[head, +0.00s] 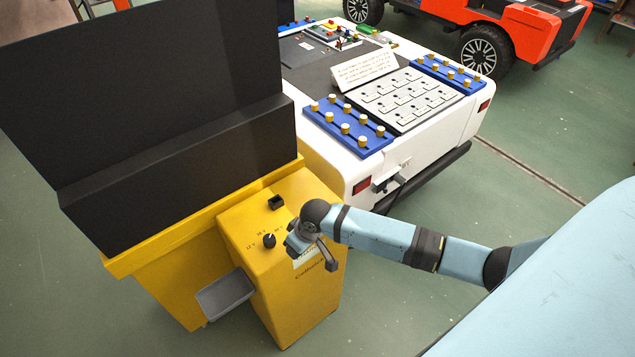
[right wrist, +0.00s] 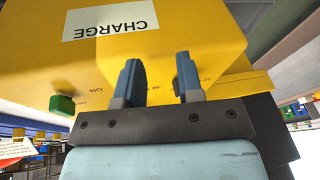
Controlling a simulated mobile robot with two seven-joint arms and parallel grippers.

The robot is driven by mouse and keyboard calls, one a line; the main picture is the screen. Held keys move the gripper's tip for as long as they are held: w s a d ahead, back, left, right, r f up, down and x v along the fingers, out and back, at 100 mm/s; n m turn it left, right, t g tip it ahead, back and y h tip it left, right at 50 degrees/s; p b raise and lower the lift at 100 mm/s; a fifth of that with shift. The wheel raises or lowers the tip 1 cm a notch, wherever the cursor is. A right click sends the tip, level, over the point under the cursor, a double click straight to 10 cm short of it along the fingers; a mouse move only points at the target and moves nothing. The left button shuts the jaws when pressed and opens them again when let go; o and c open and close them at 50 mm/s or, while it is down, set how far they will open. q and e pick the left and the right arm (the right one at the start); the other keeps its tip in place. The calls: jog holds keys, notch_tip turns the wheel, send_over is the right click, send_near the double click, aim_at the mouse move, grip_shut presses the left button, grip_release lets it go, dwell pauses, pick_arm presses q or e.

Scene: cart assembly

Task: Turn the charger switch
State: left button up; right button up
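The yellow charger (head: 300,190) stands in the middle of the head view. Its top carries a black round knob (head: 269,241) with voltage marks and a black square switch or socket (head: 276,202). My right gripper (head: 318,252) is over the charger's front edge, just right of the knob and apart from it. In the right wrist view my right gripper (right wrist: 158,75) is open, with only yellow surface showing between its blue fingers. A green switch (right wrist: 62,104) sits left of the fingers beside an "ON" mark. The knob cannot be made out there. My left gripper is out of view.
A large black panel (head: 150,110) rises behind the charger, and a grey tray (head: 225,294) juts from its side. A white cart (head: 350,160) with blue peg boards (head: 350,125) stands behind. An orange vehicle (head: 520,30) is farther back. The green floor at right is clear.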

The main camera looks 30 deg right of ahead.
jog(key=w+d+r+g, duration=0.1)
jog(key=w+d+r, duration=0.1)
jog(key=d, duration=0.2)
jog(key=w+d+r+m+h, duration=0.1)
jog(key=w+d+r, duration=0.1)
jog(key=w+d, duration=0.1)
jog(key=w+d+r+m+g+h+p, duration=0.1)
jog(key=w+d+r, duration=0.2)
jog(key=d, duration=0.2)
jog(key=shift+w+d+g, duration=0.1)
jog(key=shift+d+g, duration=0.2)
jog(key=shift+w+d, duration=0.1)
jog(key=shift+d, duration=0.1)
jog(key=shift+f+b, duration=0.5)
jog(key=shift+b, duration=0.1)
notch_tip(320, 180, down, 5)
jog(key=b, duration=0.4)
jog(key=shift+r+b, duration=0.1)
jog(key=shift+b, duration=0.25)
jog(key=shift+a+f, duration=0.1)
jog(key=shift+f, duration=0.75)
jog(key=shift+c, duration=0.2)
jog(key=c, duration=0.5)
jog(key=n, duration=1.1)
jog(key=shift+n, duration=0.3)
jog(key=n, duration=0.5)
jog(key=o, duration=0.4)
jog(key=shift+n, duration=0.4)
jog(key=shift+c, duration=0.2)
jog(key=o, duration=0.4)
